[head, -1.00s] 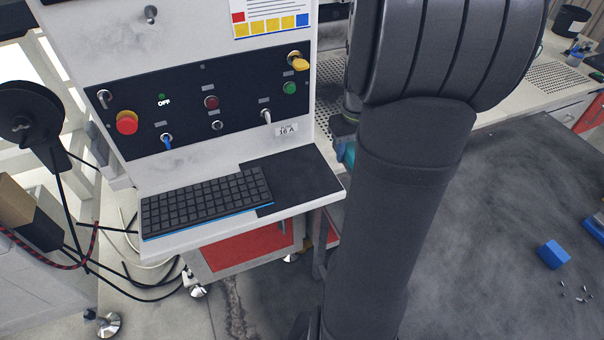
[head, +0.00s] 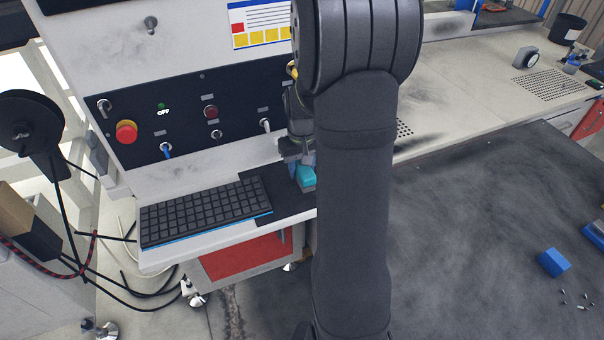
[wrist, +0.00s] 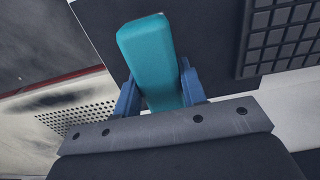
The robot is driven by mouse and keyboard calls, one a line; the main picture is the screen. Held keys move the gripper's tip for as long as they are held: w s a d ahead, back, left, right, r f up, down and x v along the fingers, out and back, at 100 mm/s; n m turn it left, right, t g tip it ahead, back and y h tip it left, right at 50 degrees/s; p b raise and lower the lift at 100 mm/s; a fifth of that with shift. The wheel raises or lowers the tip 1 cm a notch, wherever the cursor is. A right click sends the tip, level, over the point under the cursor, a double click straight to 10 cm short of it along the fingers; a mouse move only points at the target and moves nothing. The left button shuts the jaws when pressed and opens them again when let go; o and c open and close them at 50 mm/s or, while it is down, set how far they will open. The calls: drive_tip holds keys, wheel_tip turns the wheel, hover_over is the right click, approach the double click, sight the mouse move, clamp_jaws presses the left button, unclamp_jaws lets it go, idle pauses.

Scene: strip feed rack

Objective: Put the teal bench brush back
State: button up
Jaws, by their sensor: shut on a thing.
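The teal bench brush (wrist: 150,58) is between the blue fingers of my gripper (wrist: 160,92) in the wrist view. My gripper is shut on it. In the head view the teal brush (head: 306,177) shows just left of my arm, with my gripper (head: 300,160) above it. It appears over the dark pad (head: 270,200) at the right of the keyboard shelf. I cannot tell whether the brush touches the pad. My arm hides part of the gripper and the shelf's right end.
A black keyboard (head: 205,210) lies on the shelf left of the brush. The control panel (head: 190,115) with switches and plugs stands behind. A blue block (head: 554,262) and several small screws lie on the dark bench (head: 470,220) at right, which is otherwise mostly clear.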

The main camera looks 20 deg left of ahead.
drive_tip(key=shift+f, duration=1.4)
drive_tip(key=shift+f, duration=0.1)
drive_tip(key=o, duration=1.1)
wheel_tip(320, 180, up, 12)
drive_tip(key=shift+r, duration=0.15)
drive_tip(key=shift+d, duration=0.1)
wheel_tip(320, 180, down, 13)
drive_tip(key=shift+r, duration=2.35)
